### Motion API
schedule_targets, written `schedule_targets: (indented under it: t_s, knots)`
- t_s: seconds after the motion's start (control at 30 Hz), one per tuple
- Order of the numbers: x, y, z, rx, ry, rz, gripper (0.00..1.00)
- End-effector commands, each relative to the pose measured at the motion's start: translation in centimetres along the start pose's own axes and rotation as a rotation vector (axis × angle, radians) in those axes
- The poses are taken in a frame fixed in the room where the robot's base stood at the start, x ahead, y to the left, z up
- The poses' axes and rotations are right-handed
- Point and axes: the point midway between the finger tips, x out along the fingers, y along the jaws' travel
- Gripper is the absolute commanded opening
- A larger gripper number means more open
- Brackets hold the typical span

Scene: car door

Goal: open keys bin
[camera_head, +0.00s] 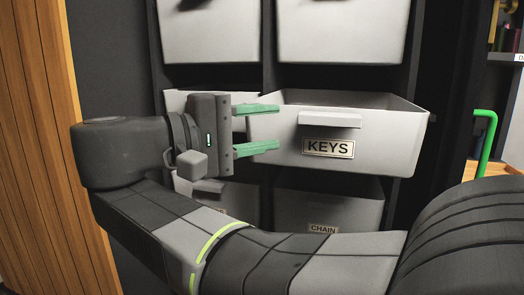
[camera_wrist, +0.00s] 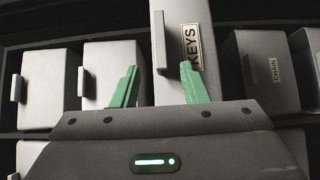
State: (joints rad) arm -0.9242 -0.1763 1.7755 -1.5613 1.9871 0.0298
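The keys bin (camera_head: 390,140) is a light grey drawer with a KEYS label (camera_head: 328,148) and a ledge-like handle (camera_head: 330,119). It is pulled out from the shelf, with its open top and inner wall showing. My gripper (camera_head: 268,127) has two green fingers, spread apart and empty, at the bin's left front edge. In the wrist view the bin (camera_wrist: 180,82) sticks out, turned sideways. Its handle (camera_wrist: 158,42) lies beyond the open gripper (camera_wrist: 158,67), in line with the gap. I cannot tell whether a finger touches the bin.
The chain bin (camera_head: 365,210) sits below, pushed further in. Other grey bins (camera_head: 340,30) are above and to the left. A wooden panel (camera_head: 35,130) stands at the left. A green bar (camera_head: 485,140) is at the right.

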Motion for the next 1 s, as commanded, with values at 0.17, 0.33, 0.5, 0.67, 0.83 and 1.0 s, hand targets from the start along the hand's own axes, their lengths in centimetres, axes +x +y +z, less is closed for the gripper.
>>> schedule_targets:
  t_s: [0.17, 0.33, 0.5, 0.67, 0.83, 1.0]
  knots:
    - [-0.4, -0.4, 0.1, 0.001, -0.001, -0.003, 0.40]
    - [-0.6, -0.2, 0.2, -0.001, -0.002, -0.004, 0.40]
    - [-0.6, 0.0, 0.3, -0.001, -0.002, -0.004, 0.40]
    - [-0.6, 0.0, 0.3, -0.001, -0.002, -0.004, 0.40]
    - [-0.5, 0.1, 0.2, -0.002, -0.002, -0.003, 0.40]
    - [-0.2, 0.5, 0.1, -0.003, -0.002, 0.000, 0.40]
